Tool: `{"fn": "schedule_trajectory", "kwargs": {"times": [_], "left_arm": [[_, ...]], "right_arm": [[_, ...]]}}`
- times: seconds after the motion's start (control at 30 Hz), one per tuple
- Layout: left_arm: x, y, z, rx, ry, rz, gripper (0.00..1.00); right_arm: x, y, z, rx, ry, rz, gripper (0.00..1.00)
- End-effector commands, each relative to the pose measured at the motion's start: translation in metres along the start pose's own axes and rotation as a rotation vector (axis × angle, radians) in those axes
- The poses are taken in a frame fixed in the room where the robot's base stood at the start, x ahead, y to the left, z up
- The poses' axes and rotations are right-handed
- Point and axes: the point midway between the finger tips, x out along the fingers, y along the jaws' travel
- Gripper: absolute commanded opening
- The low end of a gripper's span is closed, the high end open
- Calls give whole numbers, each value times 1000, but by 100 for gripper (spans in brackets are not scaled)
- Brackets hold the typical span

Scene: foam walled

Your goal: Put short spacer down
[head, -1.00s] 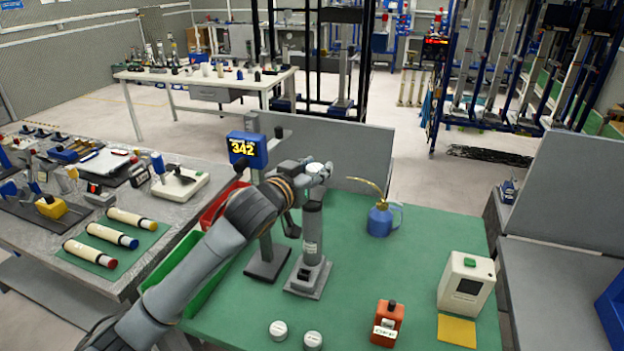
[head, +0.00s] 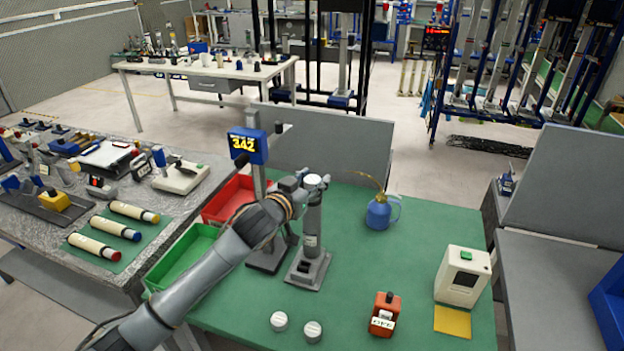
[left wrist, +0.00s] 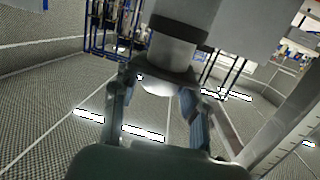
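The short spacer, a pale cylinder (head: 313,180), is at the top of the dark grey upright post (head: 313,225), in line with it. My left gripper (head: 316,183) reaches in from the left at that height, with its fingers around the spacer. In the left wrist view the spacer's pale end (left wrist: 158,88) shows between the two fingers (left wrist: 160,92), which look closed on its sides. The fingers and arm partly hide the spacer in the head view, so its contact with the post is hard to see. My right gripper is not in view.
A display reading 342 (head: 247,146) stands on a column just left of the post. A blue oil can (head: 379,214), an orange box (head: 385,314), a white device (head: 463,277) and two pale round pieces (head: 279,321) share the green table. Free green surface lies right of the post.

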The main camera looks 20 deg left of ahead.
Motion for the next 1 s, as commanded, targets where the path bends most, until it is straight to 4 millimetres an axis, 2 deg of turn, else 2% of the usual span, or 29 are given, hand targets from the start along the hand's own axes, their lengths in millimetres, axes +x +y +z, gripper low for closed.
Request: {"fn": "schedule_trajectory", "kwargs": {"times": [0.37, 0.47, 0.57, 0.8, 1.0], "left_arm": [[0, 0, -3, 0, 1, 0, 58], [-6, 0, -1, -1, 0, 0, 58], [-20, 0, 0, 0, 0, 0, 58], [-70, 0, 1, 1, 0, 0, 58], [-104, 0, -1, 0, 0, 0, 58]], "right_arm": [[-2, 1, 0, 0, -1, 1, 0], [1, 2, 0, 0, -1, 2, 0], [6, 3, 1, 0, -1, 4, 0], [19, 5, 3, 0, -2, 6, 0], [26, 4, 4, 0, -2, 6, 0]]}}
